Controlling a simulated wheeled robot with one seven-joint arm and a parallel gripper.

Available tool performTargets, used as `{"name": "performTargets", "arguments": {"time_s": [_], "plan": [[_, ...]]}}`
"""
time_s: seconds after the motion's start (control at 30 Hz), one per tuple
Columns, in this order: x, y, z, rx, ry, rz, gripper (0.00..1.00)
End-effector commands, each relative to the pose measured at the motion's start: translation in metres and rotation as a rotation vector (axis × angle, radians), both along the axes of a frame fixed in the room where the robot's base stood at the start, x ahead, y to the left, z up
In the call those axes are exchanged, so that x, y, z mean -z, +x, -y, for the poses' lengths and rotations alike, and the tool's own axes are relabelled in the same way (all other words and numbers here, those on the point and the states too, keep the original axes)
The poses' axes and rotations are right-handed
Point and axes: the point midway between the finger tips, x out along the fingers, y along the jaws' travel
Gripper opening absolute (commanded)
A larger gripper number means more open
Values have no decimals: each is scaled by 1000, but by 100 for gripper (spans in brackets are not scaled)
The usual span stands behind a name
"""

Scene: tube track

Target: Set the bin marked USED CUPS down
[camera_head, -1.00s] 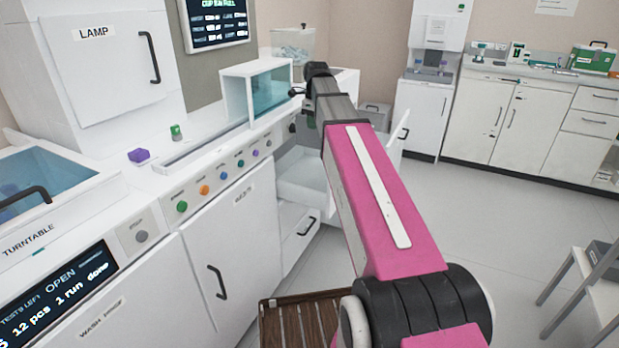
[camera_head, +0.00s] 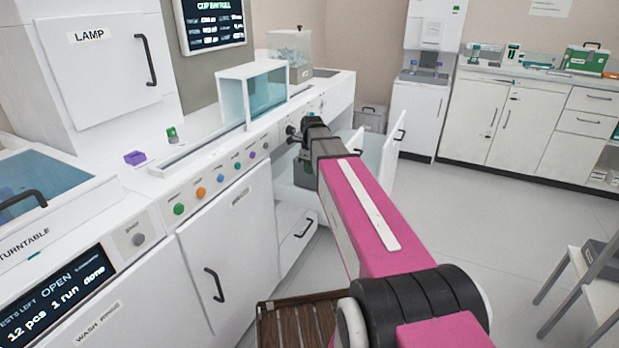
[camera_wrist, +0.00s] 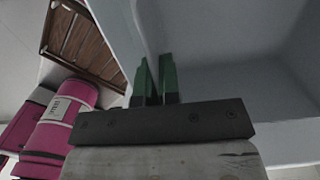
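My gripper (camera_wrist: 157,82) points down, its two green fingers close together on a thin pale wall in the wrist view. This wall belongs to a pale grey, open-topped bin (camera_wrist: 235,75), whose bare inside fills the right of that view. I can read no USED CUPS mark on it. In the head view my gripper hangs at the open bay in the white counter, beside a pulled-out white drawer front (camera_head: 391,160). The fingertips and most of the bin are hidden there. I cannot tell whether the bin touches a surface beneath it.
A brown slatted wooden piece (camera_head: 290,320) lies low in front of the counter. A grey box (camera_head: 371,117) stands on the floor by the back wall. A clear-sided box (camera_head: 253,92) stands on the counter.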

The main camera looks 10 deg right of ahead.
Motion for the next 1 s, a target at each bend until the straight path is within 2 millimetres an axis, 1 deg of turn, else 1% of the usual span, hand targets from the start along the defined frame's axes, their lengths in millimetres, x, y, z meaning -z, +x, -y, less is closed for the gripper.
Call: {"name": "performTargets", "arguments": {"time_s": [0.17, 0.4, 0.8, 0.83, 0.87, 0.9, 1.0], "plan": [[10, 0, 0, 0, 0, 0, 0], [38, 0, 0, 0, 0, -1, 0], [42, 0, 0, 0, 0, 0, 0], [42, 0, 0, 0, 0, 0, 14], [41, 0, 0, 0, 0, 0, 23], [41, 0, 0, 0, 0, 0, 29], [41, 0, 0, 0, 0, 0, 29]]}}
